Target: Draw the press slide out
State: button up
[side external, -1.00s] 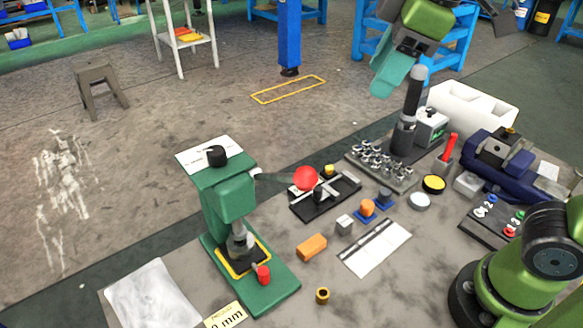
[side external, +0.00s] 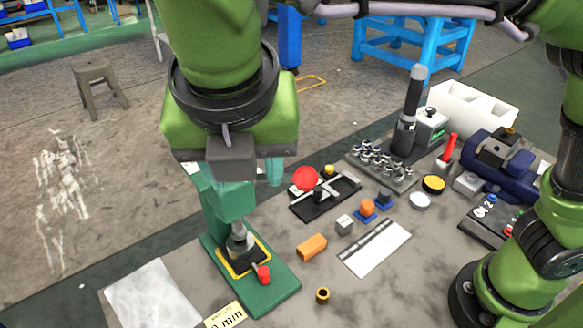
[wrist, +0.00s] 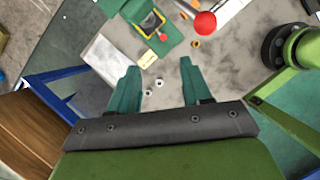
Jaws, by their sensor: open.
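The green press (side external: 231,205) stands on its green base at the front left of the table, partly hidden by my gripper. Its slide (side external: 243,260) lies low on the base inside a yellow outline, with a red knob (side external: 263,274) at its front. In the wrist view the red knob (wrist: 163,37) shows beside the yellow-framed slide, beyond my fingers. The lever's red ball (side external: 305,178) sticks out to the right. My gripper (side external: 232,172) hangs above the press, open and empty. In the wrist view its teal fingers (wrist: 159,66) are wide apart, touching nothing visible.
An orange block (side external: 312,247) and a small brass ring (side external: 322,295) lie right of the press. A pale sheet (side external: 153,295) lies at its left. The black fixture (side external: 325,195) stands behind the block.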

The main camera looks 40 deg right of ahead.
send_near(264, 272)
jog(key=x, duration=0.9)
jog(key=shift+w+r, duration=0.1)
grip_shut()
dwell(0.4)
